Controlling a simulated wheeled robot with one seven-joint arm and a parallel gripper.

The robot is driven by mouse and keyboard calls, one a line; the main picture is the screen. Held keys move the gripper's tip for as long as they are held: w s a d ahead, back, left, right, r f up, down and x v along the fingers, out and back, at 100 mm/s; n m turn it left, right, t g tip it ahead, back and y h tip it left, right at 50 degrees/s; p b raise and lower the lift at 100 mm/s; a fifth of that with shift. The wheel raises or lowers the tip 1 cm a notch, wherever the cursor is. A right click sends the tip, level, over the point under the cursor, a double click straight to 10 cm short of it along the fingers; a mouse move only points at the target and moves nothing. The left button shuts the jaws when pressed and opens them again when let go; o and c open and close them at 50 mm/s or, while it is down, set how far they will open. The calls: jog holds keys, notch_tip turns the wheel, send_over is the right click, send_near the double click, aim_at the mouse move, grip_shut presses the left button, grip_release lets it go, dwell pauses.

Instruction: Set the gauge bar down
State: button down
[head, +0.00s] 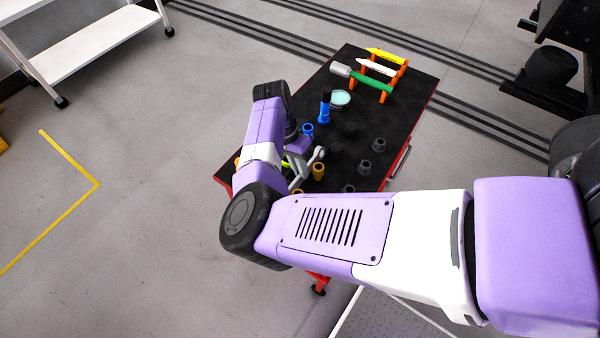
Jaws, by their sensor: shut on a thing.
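My gripper (299,166) is low over the near left part of the black trolley top (398,120), partly hidden behind my own forearm. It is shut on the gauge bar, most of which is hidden. I cannot tell which of these belongs to the bar, or whether the bar touches the trolley top.
An orange rack (383,97) at the far end holds yellow, white and green-handled tools. A blue bottle (325,106), a teal-topped tin (341,98), a blue socket (308,130), a gold socket (319,171) and several dark nuts (379,145) stand nearer. A white shelf cart (95,40) stands far left.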

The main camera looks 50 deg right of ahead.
jog(key=shift+r, duration=0.1)
notch_tip(320, 180, up, 20)
jog(key=b, duration=0.1)
dwell(0.4)
jog(key=w+a+f+n+t+h+b, duration=0.1)
jog(key=a+f+n+t+h+b, duration=0.2)
jog(key=a+f+n, duration=1.4)
jog(key=shift+w+a+f+n+t, duration=0.3)
jog(key=shift+a+f, duration=1.6)
jog(key=shift+f, duration=0.55)
jog(key=shift+a, duration=0.1)
